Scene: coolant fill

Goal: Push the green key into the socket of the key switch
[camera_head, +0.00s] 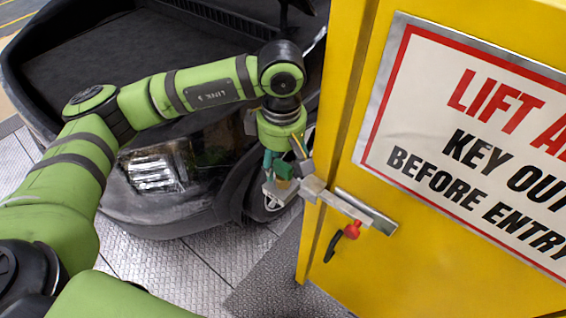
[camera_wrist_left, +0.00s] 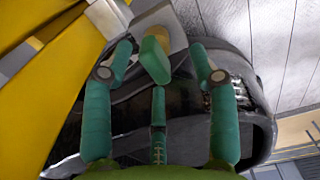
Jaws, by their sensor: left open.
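The green key (camera_wrist_left: 155,62) shows in the left wrist view, with a brass-coloured part (camera_wrist_left: 146,44) at its far end against a grey plate or housing (camera_wrist_left: 178,30), likely the key switch. How deep the key sits in the socket cannot be told. My left gripper (camera_wrist_left: 160,66) is open, its teal fingers on either side of the key with gaps visible. In the head view my left gripper (camera_head: 281,170) points down beside the yellow cabinet's edge, close to grey block-like parts (camera_head: 279,191); the key cannot be told from the fingers there. My right gripper is not in view.
A yellow cabinet (camera_head: 440,255) with a warning sign (camera_head: 475,130) stands at right. A grey latch bar (camera_head: 350,206) with a red piece (camera_head: 352,230) and a black handle (camera_head: 332,247) is on its front. A dark car (camera_head: 190,120) stands behind my arm.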

